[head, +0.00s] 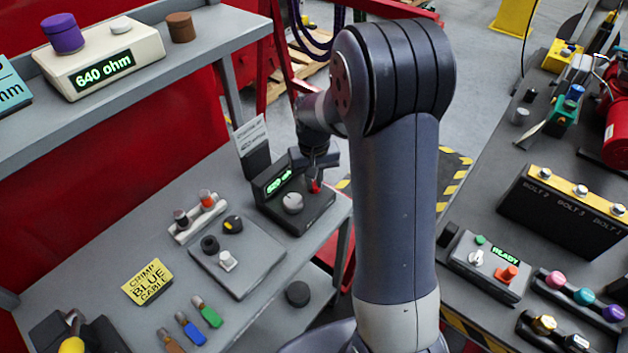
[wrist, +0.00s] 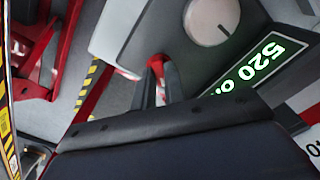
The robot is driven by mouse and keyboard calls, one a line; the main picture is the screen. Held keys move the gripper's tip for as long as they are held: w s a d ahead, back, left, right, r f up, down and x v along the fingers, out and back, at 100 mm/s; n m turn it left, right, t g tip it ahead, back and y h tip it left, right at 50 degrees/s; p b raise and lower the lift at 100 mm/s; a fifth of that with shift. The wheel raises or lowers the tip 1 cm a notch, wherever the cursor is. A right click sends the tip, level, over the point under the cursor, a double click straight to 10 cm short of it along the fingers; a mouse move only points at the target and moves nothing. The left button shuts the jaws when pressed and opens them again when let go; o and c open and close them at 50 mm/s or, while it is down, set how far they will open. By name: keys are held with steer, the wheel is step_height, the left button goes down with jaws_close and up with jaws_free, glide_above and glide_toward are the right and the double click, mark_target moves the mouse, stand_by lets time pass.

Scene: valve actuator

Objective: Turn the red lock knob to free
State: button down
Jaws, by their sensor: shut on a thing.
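The red lock knob (head: 315,186) sits on the right part of a dark control box (head: 312,213) at the back of the left bench. In the wrist view the red knob (wrist: 157,62) shows between my fingertips, mostly hidden by them. My gripper (head: 316,178) points down at the box from above and is shut on the red knob; it also shows in the wrist view (wrist: 158,72). A round grey-white dial (head: 292,202) with a pointer line is beside the knob. The box's green display reads 520 ohm in the wrist view (wrist: 262,68). The knob's marks are hidden.
A sign card (head: 252,135) stands behind the box. A panel with knobs (head: 238,258) lies in front of it to the left. A shelf (head: 200,62) with a 640 ohm box overhangs the bench. Another bench with a READY box (head: 487,265) is at right.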

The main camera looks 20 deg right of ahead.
mark_target(314, 184)
steer(key=n, duration=0.3)
steer(key=shift+n+b, duration=0.3)
steer(key=shift+n, duration=1.8)
steer(key=c, duration=1.5)
jaws_free()
steer(key=shift+o, duration=0.2)
step_height(314, 184, up, 11)
steer(key=b, duration=0.1)
steer(key=shift+f, duration=0.1)
